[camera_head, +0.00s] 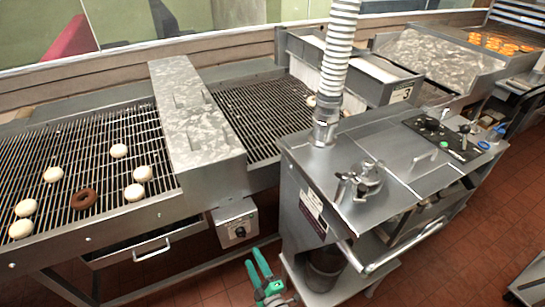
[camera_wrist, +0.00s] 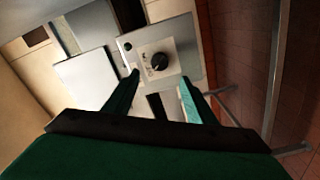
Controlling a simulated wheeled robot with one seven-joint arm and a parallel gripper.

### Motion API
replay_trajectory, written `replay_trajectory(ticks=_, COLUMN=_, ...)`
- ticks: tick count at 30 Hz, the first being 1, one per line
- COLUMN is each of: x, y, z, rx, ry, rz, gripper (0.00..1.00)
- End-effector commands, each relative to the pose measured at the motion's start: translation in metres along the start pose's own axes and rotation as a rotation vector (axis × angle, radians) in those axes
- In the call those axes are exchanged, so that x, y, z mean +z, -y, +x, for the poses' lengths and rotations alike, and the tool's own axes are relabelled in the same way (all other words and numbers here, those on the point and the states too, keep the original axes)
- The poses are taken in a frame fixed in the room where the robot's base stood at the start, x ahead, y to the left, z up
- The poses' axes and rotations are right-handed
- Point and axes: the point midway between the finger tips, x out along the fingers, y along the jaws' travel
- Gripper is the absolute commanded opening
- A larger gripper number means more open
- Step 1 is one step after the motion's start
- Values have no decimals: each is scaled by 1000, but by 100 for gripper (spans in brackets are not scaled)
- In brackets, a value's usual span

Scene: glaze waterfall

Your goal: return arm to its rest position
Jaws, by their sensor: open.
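My gripper (camera_head: 259,268) is green and shows at the bottom middle of the head view, low in front of the conveyor's control box. Its two fingers stand apart with nothing between them. In the wrist view my gripper (camera_wrist: 160,92) also has its dark fingers spread. The control box (camera_head: 236,222) hangs under the conveyor edge, above and left of the gripper. In the wrist view the control box (camera_wrist: 182,47) with its black knob (camera_wrist: 156,62) lies beyond the fingertips. I cannot tell the exact gap between them.
The wire conveyor (camera_head: 70,180) carries several pale round doughnuts and one brown ring (camera_head: 84,199). A metal cover (camera_head: 195,125) bridges it. A steel machine (camera_head: 330,190) with a front rail (camera_head: 400,250) stands right of the gripper. Red tiled floor (camera_head: 460,262) is open at right.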

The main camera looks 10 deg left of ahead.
Motion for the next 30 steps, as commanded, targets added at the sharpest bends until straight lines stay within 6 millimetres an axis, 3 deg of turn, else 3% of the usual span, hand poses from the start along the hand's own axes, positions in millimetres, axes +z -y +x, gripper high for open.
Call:
replay_trajectory(ticks=5, x=-4, y=1, z=-6, rx=9, ry=7, rz=17, gripper=51)
replay_trajectory(ticks=8, x=-12, y=0, z=-24, rx=39, ry=28, rz=63, gripper=51)
replay_trajectory(ticks=20, x=-65, y=-27, z=-154, rx=225, ry=193, rz=407, gripper=51)
replay_trajectory(ticks=30, x=-105, y=-65, z=-263, rx=334, ry=347, rz=718, gripper=51)
